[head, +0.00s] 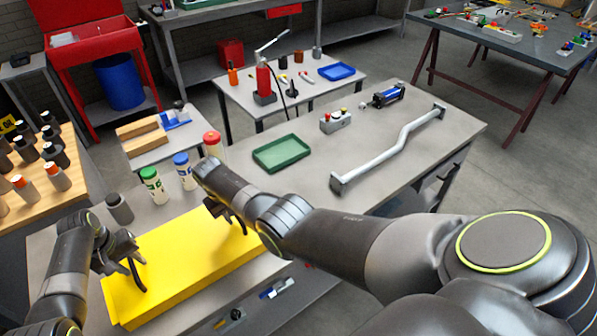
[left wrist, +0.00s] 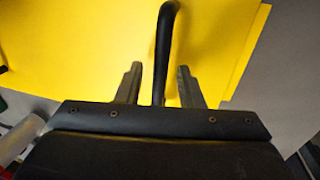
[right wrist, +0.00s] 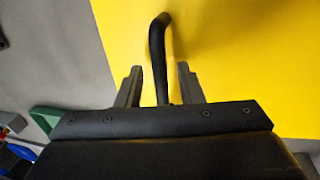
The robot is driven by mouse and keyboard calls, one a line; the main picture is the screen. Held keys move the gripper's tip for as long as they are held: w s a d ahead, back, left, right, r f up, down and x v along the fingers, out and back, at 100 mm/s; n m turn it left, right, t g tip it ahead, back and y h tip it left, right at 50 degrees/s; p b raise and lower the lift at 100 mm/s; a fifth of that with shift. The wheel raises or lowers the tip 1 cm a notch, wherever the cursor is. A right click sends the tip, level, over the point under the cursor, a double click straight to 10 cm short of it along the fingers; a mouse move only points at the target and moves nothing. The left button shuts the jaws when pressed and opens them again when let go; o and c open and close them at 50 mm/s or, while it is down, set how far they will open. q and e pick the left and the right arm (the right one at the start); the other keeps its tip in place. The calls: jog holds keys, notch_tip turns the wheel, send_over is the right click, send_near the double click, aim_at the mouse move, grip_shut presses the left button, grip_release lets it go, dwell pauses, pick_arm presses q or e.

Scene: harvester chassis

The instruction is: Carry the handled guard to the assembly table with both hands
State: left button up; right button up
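The yellow guard (head: 190,262) lies flat on the near left part of the grey table. It has two black bar handles, one towards each end. My left gripper (head: 128,262) is at the guard's left handle (head: 138,274). In the left wrist view the fingers (left wrist: 157,85) stand apart on either side of the black handle (left wrist: 164,45), with gaps showing. My right gripper (head: 228,212) is at the other handle, partly hidden by my forearm in the head view. In the right wrist view its fingers (right wrist: 158,85) stand apart around that black handle (right wrist: 158,50), with gaps.
Bottles with green (head: 153,185), blue (head: 183,170) and red (head: 213,145) caps and a dark cylinder (head: 119,208) stand just behind the guard. A green tray (head: 281,153) and a bent grey bar (head: 390,150) lie further right on the table.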

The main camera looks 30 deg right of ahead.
pick_arm(q)
jog(key=shift+w+r, duration=0.1)
jog(key=shift+r, duration=0.05)
pick_arm(e)
jog(key=shift+w+f, duration=0.1)
pick_arm(q)
jog(key=shift+r, duration=0.3)
notch_tip(320, 180, up, 11)
jog(key=a, duration=0.2)
jog(key=shift+s+a, duration=0.15)
jog(key=shift+s, duration=0.05)
pick_arm(e)
notch_tip(320, 180, up, 12)
jog(key=a, duration=0.2)
jog(key=shift+a, duration=0.2)
pick_arm(q)
jog(key=shift+f, duration=0.1)
pick_arm(e)
jog(key=shift+f, duration=0.1)
